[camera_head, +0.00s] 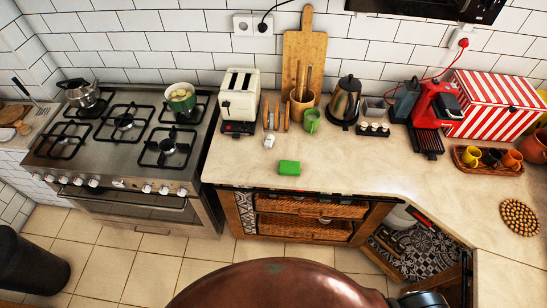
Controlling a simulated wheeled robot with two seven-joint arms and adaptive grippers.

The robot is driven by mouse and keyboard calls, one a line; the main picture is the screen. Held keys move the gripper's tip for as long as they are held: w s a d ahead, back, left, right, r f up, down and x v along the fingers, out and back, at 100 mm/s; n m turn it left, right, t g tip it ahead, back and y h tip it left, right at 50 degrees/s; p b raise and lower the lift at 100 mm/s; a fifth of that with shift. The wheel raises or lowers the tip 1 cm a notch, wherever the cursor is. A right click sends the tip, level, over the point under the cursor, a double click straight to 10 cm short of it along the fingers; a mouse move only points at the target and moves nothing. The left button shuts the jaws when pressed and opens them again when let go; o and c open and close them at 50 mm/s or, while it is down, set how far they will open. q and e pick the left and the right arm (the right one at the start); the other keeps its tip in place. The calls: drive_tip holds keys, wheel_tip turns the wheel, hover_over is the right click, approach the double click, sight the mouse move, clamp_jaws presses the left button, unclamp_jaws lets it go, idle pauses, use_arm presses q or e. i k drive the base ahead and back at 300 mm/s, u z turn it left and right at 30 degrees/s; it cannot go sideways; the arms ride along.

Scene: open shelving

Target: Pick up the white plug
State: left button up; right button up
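A small white object (269,141), which looks like the white plug, lies on the beige countertop (232,165). It is in front of the upright wooden pieces and left of the green mug, behind the green sponge. It is too small to make out its prongs or which way it faces. Nothing is touching it that I can see. Neither of my grippers shows in the head view.
Around it are a cream toaster (239,96), a green mug (311,121), a green sponge (289,168) and a utensil holder (301,107). A kettle (345,100) stands further right. The stove (124,145) is at left. The counter's front middle is mostly clear.

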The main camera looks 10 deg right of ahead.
sight(269, 142)
drive_tip(key=u, duration=0.05)
drive_tip(key=k, duration=0.55)
drive_tip(key=z, duration=0.75)
drive_tip(key=i, duration=1.65)
drive_tip(key=u, duration=0.5)
